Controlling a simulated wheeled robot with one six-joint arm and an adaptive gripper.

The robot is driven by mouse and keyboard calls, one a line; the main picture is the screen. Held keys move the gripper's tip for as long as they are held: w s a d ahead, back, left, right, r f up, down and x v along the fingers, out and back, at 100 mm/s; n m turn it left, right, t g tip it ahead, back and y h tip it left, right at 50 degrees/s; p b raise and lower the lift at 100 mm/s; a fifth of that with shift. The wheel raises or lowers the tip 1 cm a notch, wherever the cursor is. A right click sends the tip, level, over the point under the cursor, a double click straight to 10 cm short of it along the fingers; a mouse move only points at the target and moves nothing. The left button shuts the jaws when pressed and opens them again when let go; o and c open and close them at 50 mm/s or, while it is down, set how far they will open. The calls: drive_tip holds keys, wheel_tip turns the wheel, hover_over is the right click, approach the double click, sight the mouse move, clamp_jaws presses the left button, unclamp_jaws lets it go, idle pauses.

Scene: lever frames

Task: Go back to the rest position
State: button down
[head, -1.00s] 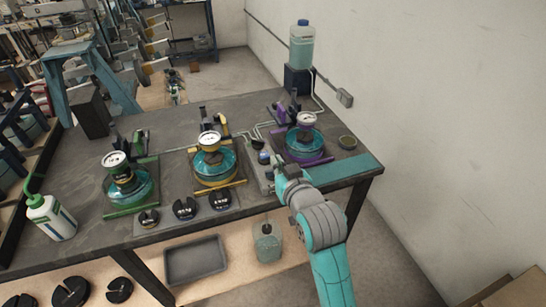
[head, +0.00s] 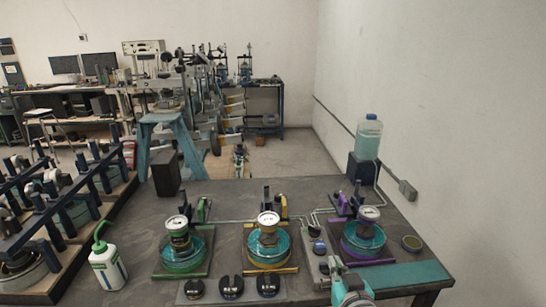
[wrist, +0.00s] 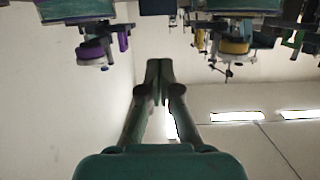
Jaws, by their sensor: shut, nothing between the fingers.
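My gripper (wrist: 160,80) shows in the wrist view with its two fingers together and nothing between them. It points out into free space, with the wall and ceiling lights behind. In the head view only a teal and grey part of my arm shows at the bottom edge, in front of the purple station; the fingers cannot be made out there. The dark bench (head: 120,215) carries the green dish station (head: 182,250), the yellow dish station (head: 268,245) and the purple dish station (head: 362,238), each with a round white-faced gauge.
A white bottle with a green spout (head: 107,265) stands at the bench's left. A jug of pale blue liquid (head: 368,137) stands on a dark block at the back right. Several black knobs (head: 231,287) line the front. A plain wall (head: 450,120) bounds the right side.

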drive_tip(key=s+f, duration=1.4)
drive_tip(key=s, duration=0.6)
drive_tip(key=f+v, duration=0.2)
drive_tip(key=v, duration=0.9)
drive_tip(key=s+f+v, duration=0.1)
drive_tip(key=f+v, duration=0.2)
drive_tip(key=v, duration=0.9)
drive_tip(key=shift+r+g, duration=0.3)
drive_tip(key=shift+r, duration=0.05)
